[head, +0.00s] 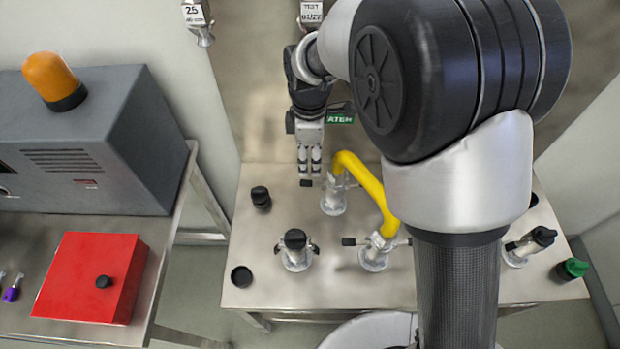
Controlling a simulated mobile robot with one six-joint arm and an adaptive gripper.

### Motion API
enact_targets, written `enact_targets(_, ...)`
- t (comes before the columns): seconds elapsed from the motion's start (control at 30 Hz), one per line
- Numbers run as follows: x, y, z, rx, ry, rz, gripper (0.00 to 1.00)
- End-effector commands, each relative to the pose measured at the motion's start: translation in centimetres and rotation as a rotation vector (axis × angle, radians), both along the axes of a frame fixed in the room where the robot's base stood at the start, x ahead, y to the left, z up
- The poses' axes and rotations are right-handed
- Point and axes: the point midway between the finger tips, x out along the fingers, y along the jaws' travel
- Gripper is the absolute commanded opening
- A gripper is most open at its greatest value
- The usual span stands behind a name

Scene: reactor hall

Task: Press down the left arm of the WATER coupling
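A green sign reading "ATER" (340,119), its first letter hidden by my arm, stands at the back of the steel table. Below it a silver coupling (333,203) holds one end of a yellow hose (365,180). A black-tipped lever (306,183) shows left of this coupling, just under my fingertips. My gripper (309,172) points down with its two fingers close together and nothing visible between them. I cannot tell whether the fingertips touch the lever. The coupling's right side is partly hidden by the hose.
The hose's other end sits in a second coupling (375,254). A black-capped coupling (296,251) and a black knob (260,197) stand left. A capped fitting (529,246) and a green cap (571,269) are right. A red box (92,278) lies on the left bench.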

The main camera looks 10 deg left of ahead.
Motion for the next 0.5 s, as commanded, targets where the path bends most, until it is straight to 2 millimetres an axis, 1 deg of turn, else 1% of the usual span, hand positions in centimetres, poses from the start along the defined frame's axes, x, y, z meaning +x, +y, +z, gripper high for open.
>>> enact_targets(0.03,-0.1,0.0,-1.5,-0.002,0.003,0.0,0.37)
enact_targets(0.2,-0.1,-0.1,-5.0,-0.002,0.004,-0.001,0.37)
enact_targets(0.33,0.0,0.0,-7.0,-0.001,0.002,-0.001,0.37)
enact_targets(0.5,0.0,0.0,-8.3,0.0,0.0,-0.001,0.37)
